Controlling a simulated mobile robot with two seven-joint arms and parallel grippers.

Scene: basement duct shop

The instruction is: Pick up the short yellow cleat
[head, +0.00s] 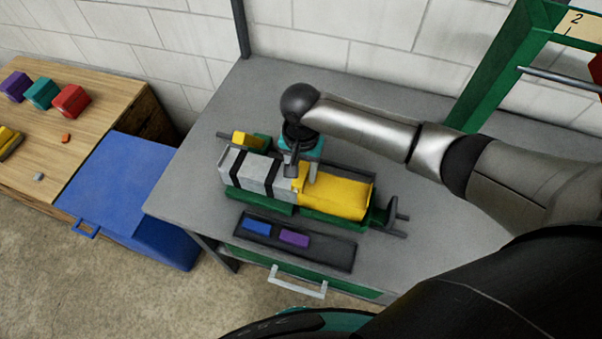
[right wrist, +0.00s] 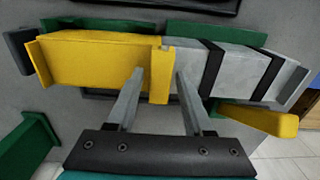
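A short, thin yellow cleat (right wrist: 161,75) stands across the seam between a yellow duct section (head: 335,195) and a grey duct section (head: 247,172). In the head view my gripper partly covers this seam. My right gripper (right wrist: 160,73) is open, its two fingers apart on either side of the cleat, with nothing clearly held. In the head view my right gripper (head: 302,178) points down at the seam. Another yellow piece (head: 243,139) lies behind the grey section; it also shows in the right wrist view (right wrist: 260,119). My left gripper is not in view.
The duct sections rest in green supports (head: 258,203) on a grey bench (head: 195,185). A dark tray (head: 328,253) with a blue and a purple piece lies in front. A green frame (head: 490,75) stands at the right. A wooden table (head: 75,120) and blue bin (head: 120,185) are left.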

